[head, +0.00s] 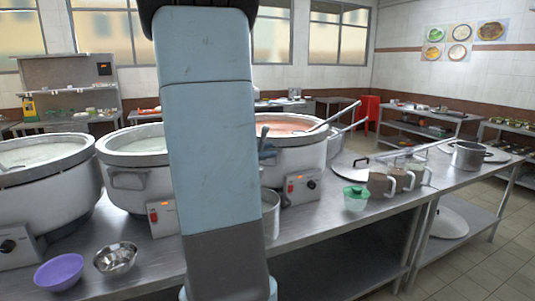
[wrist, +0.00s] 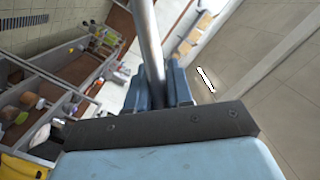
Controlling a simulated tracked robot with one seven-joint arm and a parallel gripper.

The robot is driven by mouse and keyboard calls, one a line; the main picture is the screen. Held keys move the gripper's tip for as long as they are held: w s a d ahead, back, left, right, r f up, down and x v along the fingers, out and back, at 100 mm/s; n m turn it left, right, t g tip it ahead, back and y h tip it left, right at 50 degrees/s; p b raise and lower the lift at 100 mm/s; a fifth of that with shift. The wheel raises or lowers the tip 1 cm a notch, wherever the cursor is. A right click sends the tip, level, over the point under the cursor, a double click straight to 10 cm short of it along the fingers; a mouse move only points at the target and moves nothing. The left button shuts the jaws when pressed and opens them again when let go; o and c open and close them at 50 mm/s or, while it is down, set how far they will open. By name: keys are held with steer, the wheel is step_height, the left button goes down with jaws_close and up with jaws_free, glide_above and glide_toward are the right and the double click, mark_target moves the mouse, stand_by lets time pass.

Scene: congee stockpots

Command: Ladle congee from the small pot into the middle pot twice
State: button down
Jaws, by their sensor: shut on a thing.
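My gripper (wrist: 166,85) is shut on a metal rod (wrist: 148,35), which looks like a ladle handle; its bowl is out of view. The middle pot (head: 135,182) holds pale congee and is partly behind my arm. A small steel pot (head: 270,215) shows only its right edge beside my arm; its contents are hidden. I cannot tell whether it is the task's small pot.
A left pot (head: 45,200) holds pale congee; a right pot (head: 300,160) holds reddish congee with a ladle (head: 338,115) resting in it. A purple bowl (head: 59,272) and steel bowl (head: 115,260) stand in front. A green-lidded tub (head: 355,200) and mugs (head: 381,186) stand right.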

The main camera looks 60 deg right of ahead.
steer(key=shift+m+h, duration=0.3)
steer(key=shift+m, duration=0.6)
